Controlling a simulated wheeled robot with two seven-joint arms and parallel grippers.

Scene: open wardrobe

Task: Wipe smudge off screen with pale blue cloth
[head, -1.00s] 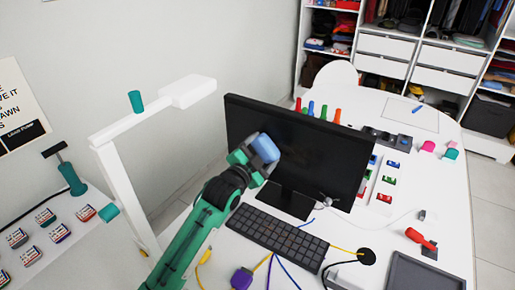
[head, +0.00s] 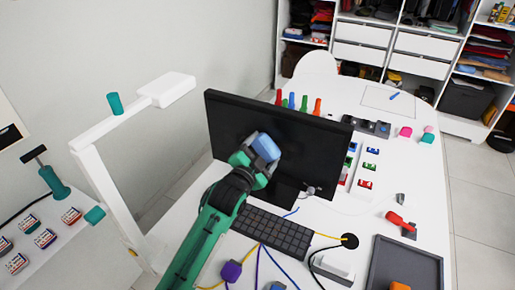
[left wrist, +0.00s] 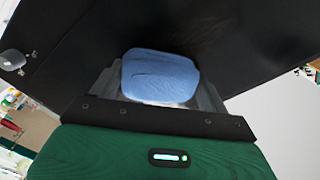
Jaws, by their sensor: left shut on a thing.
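The black screen (head: 318,155) stands upright on its stand on the white desk. My left gripper (head: 256,157) is in front of the screen's left-middle part, shut on the pale blue cloth (head: 266,146). In the left wrist view the cloth (left wrist: 160,77) is a folded pad between the fingers, facing the dark screen (left wrist: 250,45). I cannot tell for sure whether the cloth touches the screen. Faint streaks, possibly the smudge (left wrist: 205,32), show on the screen just beyond the cloth. My right gripper is not in view.
A black keyboard (head: 268,230) lies below the screen, with cables around it. A white lamp (head: 95,165) stands left of the screen. A dark tray (head: 425,262) and a red-handled tool (head: 398,221) lie to the right. Colored pegs (head: 297,102) stand behind the screen.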

